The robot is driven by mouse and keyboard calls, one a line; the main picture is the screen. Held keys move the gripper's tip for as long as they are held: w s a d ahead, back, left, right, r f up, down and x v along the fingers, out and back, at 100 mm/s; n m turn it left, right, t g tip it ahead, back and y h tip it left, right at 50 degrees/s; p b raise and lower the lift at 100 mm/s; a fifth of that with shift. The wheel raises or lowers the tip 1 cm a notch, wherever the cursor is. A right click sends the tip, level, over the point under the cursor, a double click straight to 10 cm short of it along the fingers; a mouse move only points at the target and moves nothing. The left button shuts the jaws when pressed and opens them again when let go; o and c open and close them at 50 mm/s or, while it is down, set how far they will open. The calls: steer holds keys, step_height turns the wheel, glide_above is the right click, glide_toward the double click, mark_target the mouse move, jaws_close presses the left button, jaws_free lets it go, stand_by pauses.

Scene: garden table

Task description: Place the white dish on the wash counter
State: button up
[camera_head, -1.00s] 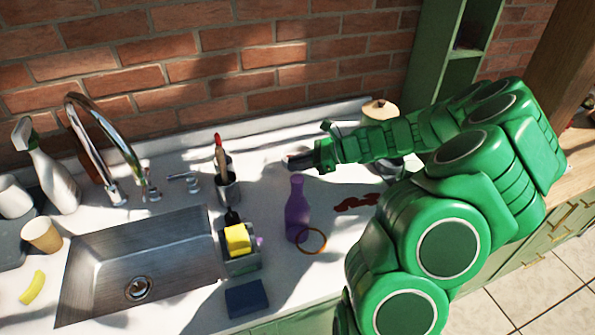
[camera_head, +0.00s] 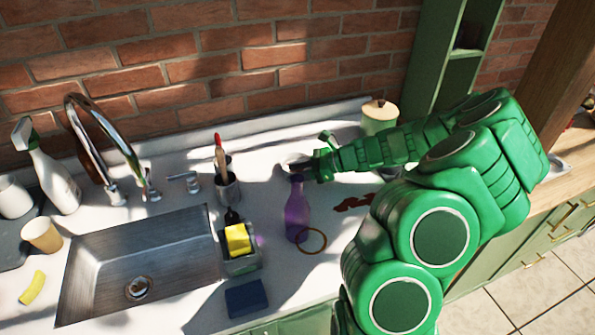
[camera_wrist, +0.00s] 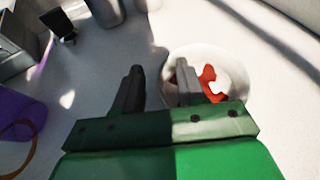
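The white dish (camera_wrist: 232,70) is round, with a red patch in it, and shows at the upper right of the wrist view. My gripper (camera_wrist: 158,72) is open. Its right finger overlaps the dish and its left finger is outside the dish's left rim, with a visible gap between them. Whether either finger touches the rim I cannot tell. In the head view my gripper (camera_head: 299,167) is low over the white wash counter (camera_head: 262,172), behind the purple bottle. The dish is hard to make out there against the white surface.
The purple bottle (camera_head: 297,212) stands close in front of my gripper. The utensil cup (camera_head: 227,186) and sponge holder (camera_head: 241,262) are to its left, beside the sink (camera_head: 140,262). A lidded jar (camera_head: 379,118) stands behind my arm. A red spill (camera_head: 353,202) lies on the counter.

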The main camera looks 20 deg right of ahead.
steer(key=v, duration=1.1)
steer(key=shift+s+d, duration=0.1)
steer(key=shift+d, duration=0.05)
steer(key=shift+s+d+r, duration=0.2)
steer(key=shift+d, duration=0.1)
